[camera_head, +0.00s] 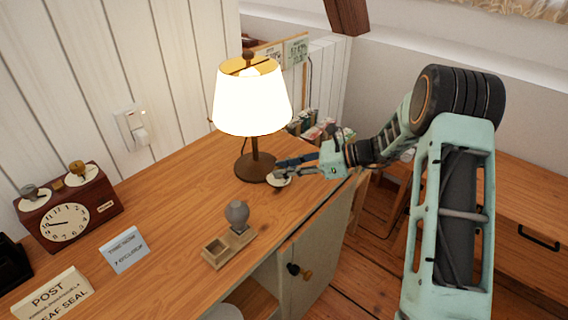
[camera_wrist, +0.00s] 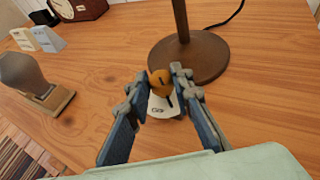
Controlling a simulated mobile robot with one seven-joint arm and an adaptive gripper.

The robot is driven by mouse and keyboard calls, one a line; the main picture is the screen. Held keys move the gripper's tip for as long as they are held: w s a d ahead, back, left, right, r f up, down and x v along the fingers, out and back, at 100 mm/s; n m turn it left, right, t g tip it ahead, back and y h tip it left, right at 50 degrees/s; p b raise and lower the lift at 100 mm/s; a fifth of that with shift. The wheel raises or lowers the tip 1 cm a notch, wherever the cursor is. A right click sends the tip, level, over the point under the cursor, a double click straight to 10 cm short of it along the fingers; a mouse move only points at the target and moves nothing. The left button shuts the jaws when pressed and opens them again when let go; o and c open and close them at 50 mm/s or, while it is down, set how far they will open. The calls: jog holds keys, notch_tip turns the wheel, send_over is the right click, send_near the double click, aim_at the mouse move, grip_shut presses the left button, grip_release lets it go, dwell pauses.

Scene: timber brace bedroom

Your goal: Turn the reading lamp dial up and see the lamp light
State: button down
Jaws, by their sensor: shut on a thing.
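The reading lamp (camera_head: 252,100) stands on the desk with its cream shade brightly lit; its round brown base (camera_head: 256,168) rests on the wood and also shows in the wrist view (camera_wrist: 190,58). The dial (camera_wrist: 161,82) is a small orange-brown knob with a dark line on it, on a small white plate (camera_wrist: 160,107) beside the lamp base. My gripper (camera_wrist: 164,75) is shut on the dial, with a fingertip on each side of it. In the head view my gripper (camera_head: 279,171) reaches in from the right, and its fingers hide most of the dial.
A stamp-like grey object on a wooden holder (camera_head: 228,243), a blue-grey card (camera_head: 124,249), a "POST" sign (camera_head: 52,296) and a brown clock (camera_head: 68,208) stand on the desk (camera_head: 175,185). A cabinet door (camera_head: 313,250) is below the front edge.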

jog(key=n+g, duration=0.2)
jog(key=g, duration=0.1)
jog(key=n+g, duration=0.1)
jog(key=n, duration=0.1)
jog(key=shift+w+g, duration=0.3)
jog(key=shift+w+n+g+h, duration=0.1)
jog(key=shift+n+g+h, duration=0.2)
jog(key=shift+n+g, duration=0.3)
jog(key=shift+w+a+r+n+g+h+b, duration=0.1)
jog(key=shift+n+g+h+b, duration=0.2)
jog(key=shift+n+g+b, duration=0.45)
jog(key=shift+a+n+g+h+b, duration=0.1)
jog(key=shift+n+g+h+b, duration=0.2)
jog(key=shift+n+g+b, duration=0.45)
jog(key=c, duration=1.7)
grip_release()
jog(key=shift+d+m+p, duration=0.1)
jog(key=shift+m+p, duration=0.2)
jog(key=shift+p, duration=0.1)
jog(key=shift+s+d+m+t+y+p, duration=0.15)
jog(key=shift+m+t+y+p, duration=0.45)
jog(key=shift+m+t+p, duration=0.65)
